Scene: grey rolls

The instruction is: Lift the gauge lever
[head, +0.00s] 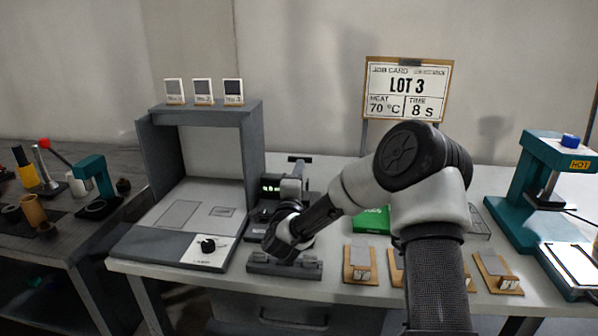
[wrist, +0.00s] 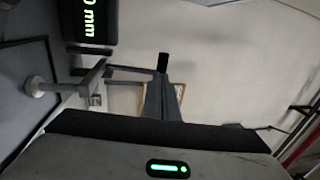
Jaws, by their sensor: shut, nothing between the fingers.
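The gauge (head: 269,187), a dark block with a lit green readout, stands at the middle of the bench in the head view. Its readout (wrist: 93,18) shows "0 mm" sideways at the top left of the wrist view. A thin grey bar that looks like the gauge lever (wrist: 128,69) runs from the gauge towards my fingertips. My gripper (wrist: 163,65) is shut and empty, its dark fingertips close to the bar's end. I cannot tell whether they touch. In the head view my wrist and hand cover part of the gauge area and the fingertips are not clear.
A grey booth (head: 160,165) with a knob panel stands left of the gauge. A green box (head: 373,220), wooden holders (head: 360,264) and a teal press (head: 520,195) are to the right. A dark grey block (head: 268,264) lies at the bench's front edge. The job card (head: 408,90) stands behind.

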